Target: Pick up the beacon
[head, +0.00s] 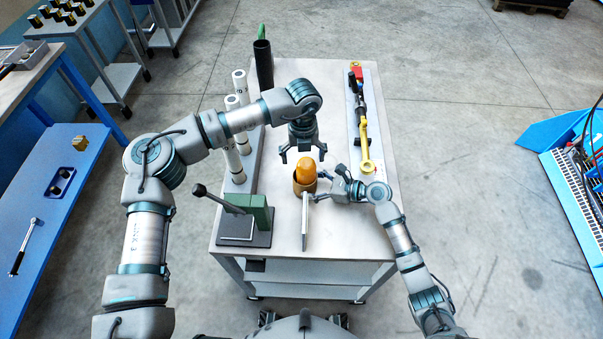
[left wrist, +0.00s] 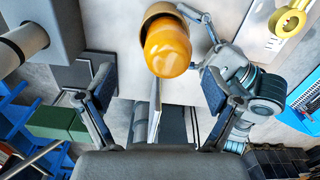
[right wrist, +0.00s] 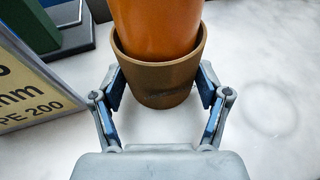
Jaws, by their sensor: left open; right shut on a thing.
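The beacon (head: 306,168) is an orange dome-topped cylinder standing in a brown cup (head: 305,188) on the cart top. The beacon also shows in the left wrist view (left wrist: 166,48) and fills the top of the right wrist view (right wrist: 157,25). My right gripper (head: 322,186) is shut on the cup (right wrist: 160,82), one finger on each side of it. My left gripper (head: 303,154) is open and empty above the beacon, pointing down. In the left wrist view the beacon lies beyond and between the spread fingers. The beacon's lower part is hidden inside the cup.
A thin upright sign (head: 305,222) stands close in front of the cup. A green block on a dark base (head: 245,240) and white tubes (head: 233,160) stand on the left. A panel with a yellow ring wrench (head: 367,165) lies right. The cart top behind is clear.

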